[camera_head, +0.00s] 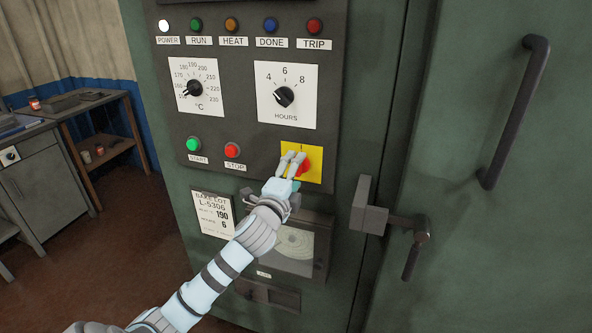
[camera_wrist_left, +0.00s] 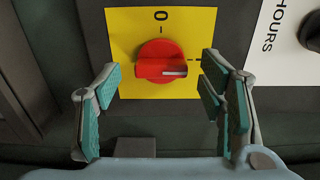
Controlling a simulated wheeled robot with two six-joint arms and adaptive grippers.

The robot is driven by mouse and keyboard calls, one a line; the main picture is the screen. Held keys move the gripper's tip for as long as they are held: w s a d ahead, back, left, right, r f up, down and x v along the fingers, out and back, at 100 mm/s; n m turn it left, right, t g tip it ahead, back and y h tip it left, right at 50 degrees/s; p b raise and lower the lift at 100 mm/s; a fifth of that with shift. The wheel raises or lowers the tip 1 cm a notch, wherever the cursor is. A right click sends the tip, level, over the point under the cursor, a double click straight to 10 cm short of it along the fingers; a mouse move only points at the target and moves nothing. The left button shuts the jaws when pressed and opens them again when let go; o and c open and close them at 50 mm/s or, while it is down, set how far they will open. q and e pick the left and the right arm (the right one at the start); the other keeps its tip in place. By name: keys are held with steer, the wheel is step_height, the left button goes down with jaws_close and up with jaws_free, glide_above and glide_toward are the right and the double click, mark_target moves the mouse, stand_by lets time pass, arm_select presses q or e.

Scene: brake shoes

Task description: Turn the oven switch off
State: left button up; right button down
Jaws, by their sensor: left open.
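The oven switch is a red rotary knob (camera_head: 304,168) on a yellow plate (camera_head: 314,150), low on the oven's dark control panel. In the left wrist view the red knob (camera_wrist_left: 160,65) is centred on the yellow plate (camera_wrist_left: 128,25). Its bar lies level there, with its white mark toward a dash at the right, and an "O" stands above it. My left gripper (camera_head: 290,163) is at the plate and open. In the wrist view its teal-padded fingers (camera_wrist_left: 160,82) stand on either side of the knob, with gaps. The right finger partly covers the plate's right edge.
The white POWER lamp (camera_head: 164,26) looks lit. START (camera_head: 193,145) and STOP (camera_head: 232,150) buttons sit left of the switch, and the hours dial (camera_head: 284,96) above it. A chart recorder (camera_head: 292,243) is below. A door latch (camera_head: 369,206) projects at the right.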

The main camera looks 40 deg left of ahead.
arm_select(q)
steer(key=shift+w+a, duration=0.25)
steer(key=shift+w, duration=0.4)
steer(key=shift+c, duration=0.4)
steer(key=c, duration=1.1)
